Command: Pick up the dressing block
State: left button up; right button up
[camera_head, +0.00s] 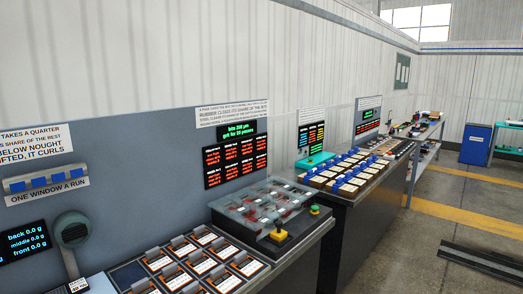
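Neither of my grippers is in view. I cannot pick out a dressing block for certain; many small items on the benches are too small to tell. The near bench has a machine with a clear cover (265,205) over grey and red parts. A yellow piece with a dark base (278,235) sits at its front corner, and a green button (315,209) is to its right. Several dark framed cards with white labels (201,262) lie in rows at the lower middle.
A second bench carries rows of tan blocks with blue tops (345,184) and a teal item (314,161). A farther table (427,132) holds small items. A blue cabinet (474,144) stands at the back right. The floor (450,205) at right is mostly clear, with dark slats (485,262).

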aim_at(279, 234)
jog(key=i+l+u, duration=0.1)
jog(key=u, duration=0.35)
jog(key=i+l+u, duration=0.1)
jog(key=u, duration=0.35)
jog(key=l+u, duration=0.25)
jog(key=u, duration=0.2)
jog(key=i+l+u, duration=0.1)
jog(key=l+u, duration=0.25)
jog(key=l, duration=0.75)
jog(key=l+u, duration=0.35)
jog(key=l, duration=1.65)
